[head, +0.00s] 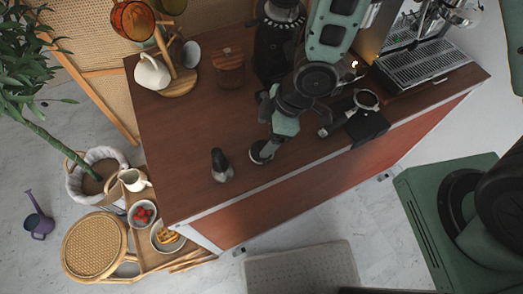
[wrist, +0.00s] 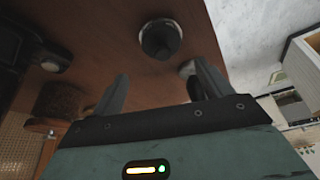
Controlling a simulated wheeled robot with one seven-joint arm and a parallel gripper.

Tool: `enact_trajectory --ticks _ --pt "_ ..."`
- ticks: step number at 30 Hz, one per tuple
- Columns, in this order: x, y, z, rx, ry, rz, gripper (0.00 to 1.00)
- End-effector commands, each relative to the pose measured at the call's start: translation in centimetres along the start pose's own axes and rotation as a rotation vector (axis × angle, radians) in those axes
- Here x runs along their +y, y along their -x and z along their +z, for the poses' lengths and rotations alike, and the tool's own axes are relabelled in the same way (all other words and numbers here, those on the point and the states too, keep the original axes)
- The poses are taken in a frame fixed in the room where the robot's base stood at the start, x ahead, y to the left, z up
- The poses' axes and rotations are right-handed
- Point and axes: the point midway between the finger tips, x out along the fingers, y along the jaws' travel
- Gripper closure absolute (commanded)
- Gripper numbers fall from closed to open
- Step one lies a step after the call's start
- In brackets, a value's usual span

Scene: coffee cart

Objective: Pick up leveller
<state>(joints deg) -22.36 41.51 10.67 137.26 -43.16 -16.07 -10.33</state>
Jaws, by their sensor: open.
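The leveller (head: 262,152), a low dark round piece with a pale rim, sits on the brown counter close below my gripper in the head view; my arm partly covers it. In the wrist view a dark round knob on a grey ring, which appears to be the leveller (wrist: 160,38), lies beyond my fingertips and apart from them. My gripper (wrist: 158,74) is open and empty, its two fingers spread over the counter. A black-handled tamper (head: 221,165) with a silver base stands to the left on the counter.
A portafilter (head: 366,100) rests at a black stand (head: 366,127) on the right. The coffee machine's drip tray (head: 422,65) is at far right. A wooden canister (head: 228,68) and a mug tree with a white mug (head: 152,72) stand at the back. The counter's left front is clear.

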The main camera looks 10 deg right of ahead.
Motion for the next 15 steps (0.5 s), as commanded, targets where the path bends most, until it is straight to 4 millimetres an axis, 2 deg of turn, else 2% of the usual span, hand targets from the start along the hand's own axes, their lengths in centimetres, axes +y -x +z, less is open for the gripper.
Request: enact_trajectory --ticks 5,15 --pt "-0.2 -0.8 0.1 -0.002 0.000 -0.002 0.22" --pt "-0.7 -4.6 0.8 -0.002 0.001 -0.002 0.22"
